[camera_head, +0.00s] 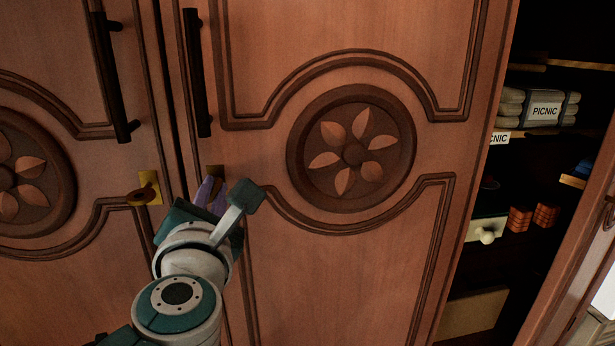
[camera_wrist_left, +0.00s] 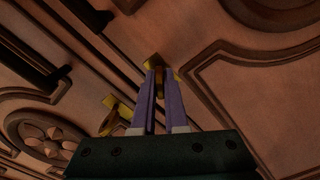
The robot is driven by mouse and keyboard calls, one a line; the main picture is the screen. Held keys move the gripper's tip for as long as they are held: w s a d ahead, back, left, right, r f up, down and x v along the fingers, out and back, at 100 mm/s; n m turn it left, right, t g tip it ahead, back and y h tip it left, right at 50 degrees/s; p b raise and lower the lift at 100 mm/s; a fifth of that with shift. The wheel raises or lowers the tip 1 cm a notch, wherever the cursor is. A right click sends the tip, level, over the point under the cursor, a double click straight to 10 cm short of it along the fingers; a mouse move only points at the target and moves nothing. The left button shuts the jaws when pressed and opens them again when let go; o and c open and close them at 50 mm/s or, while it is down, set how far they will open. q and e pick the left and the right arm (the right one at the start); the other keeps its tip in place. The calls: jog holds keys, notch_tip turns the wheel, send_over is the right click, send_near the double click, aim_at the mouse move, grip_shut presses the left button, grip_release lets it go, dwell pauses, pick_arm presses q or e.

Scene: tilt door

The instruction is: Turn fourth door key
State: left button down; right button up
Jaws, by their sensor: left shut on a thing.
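The wooden door (camera_head: 270,60) in the middle has a carved flower medallion and a black handle (camera_head: 197,72). Near its left edge is a brass key plate (camera_head: 216,171), mostly hidden by my gripper. My left gripper (camera_head: 212,190) is at this plate. In the left wrist view its purple fingers (camera_wrist_left: 160,78) are shut on the key (camera_wrist_left: 159,82), of which only a little shows between the fingertips. The key's turn angle cannot be told. Another brass key (camera_head: 142,194) sits in its plate on the door to the left. My right gripper is not in view.
The door to the left (camera_head: 60,230) is closed and has its own black handle (camera_head: 112,75). On the right, an open door (camera_head: 580,270) exposes dark shelves with a grey PICNIC bundle (camera_head: 541,108), small red-brown items (camera_head: 533,217) and a drawer with a white knob (camera_head: 487,237).

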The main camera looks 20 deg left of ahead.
pick_arm(q)
jog(key=m+p, duration=0.2)
jog(key=m, duration=0.4)
jog(key=shift+r+m, duration=0.1)
jog(key=shift+m, duration=0.2)
jog(key=m+p, duration=0.1)
jog(key=m, duration=0.3)
jog(key=shift+p, duration=0.3)
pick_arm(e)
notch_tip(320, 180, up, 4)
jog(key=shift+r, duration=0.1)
pick_arm(q)
jog(key=c, duration=1)
grip_release()
jog(key=shift+o, duration=0.2)
